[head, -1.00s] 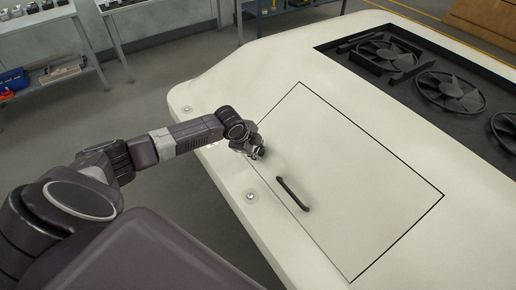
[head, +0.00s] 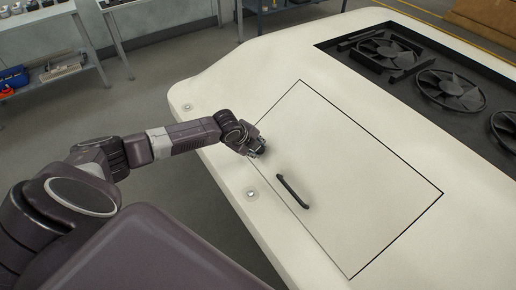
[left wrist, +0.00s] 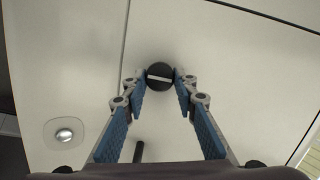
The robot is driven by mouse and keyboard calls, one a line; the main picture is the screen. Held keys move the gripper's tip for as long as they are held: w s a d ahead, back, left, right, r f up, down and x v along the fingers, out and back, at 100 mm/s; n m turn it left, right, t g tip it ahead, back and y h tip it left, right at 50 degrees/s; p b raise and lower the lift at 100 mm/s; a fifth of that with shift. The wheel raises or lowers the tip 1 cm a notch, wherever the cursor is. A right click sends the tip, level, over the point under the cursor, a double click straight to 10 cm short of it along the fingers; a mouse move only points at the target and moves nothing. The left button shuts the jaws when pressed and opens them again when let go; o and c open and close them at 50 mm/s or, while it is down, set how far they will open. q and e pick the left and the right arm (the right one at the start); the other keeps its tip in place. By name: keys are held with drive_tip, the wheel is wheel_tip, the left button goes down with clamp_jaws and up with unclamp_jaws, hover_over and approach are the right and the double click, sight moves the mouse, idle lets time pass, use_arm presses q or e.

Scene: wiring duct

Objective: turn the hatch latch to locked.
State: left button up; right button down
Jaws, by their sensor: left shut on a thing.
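The hatch latch is a round black knob (left wrist: 160,68) with a white bar across its face. In the left wrist view the bar lies nearly level, tilted slightly down to the right. My left gripper (left wrist: 160,80) is shut on the knob, with a blue-padded finger on each side. In the head view my left gripper (head: 257,148) is at the left edge of the hatch (head: 350,170) and mostly hides the knob. The hatch panel lies flush in its outline. My right gripper is not in view.
A black handle (head: 293,191) sits on the hatch, near the gripper. A round metal fitting (head: 251,193) is on the white housing (head: 220,100) left of the hatch. Dark fans (head: 450,90) sit in a recess at upper right.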

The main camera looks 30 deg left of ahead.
use_arm(q)
drive_tip(key=o, duration=1.2)
drive_tip(key=shift+c, duration=0.2)
drive_tip(key=v, duration=1.2)
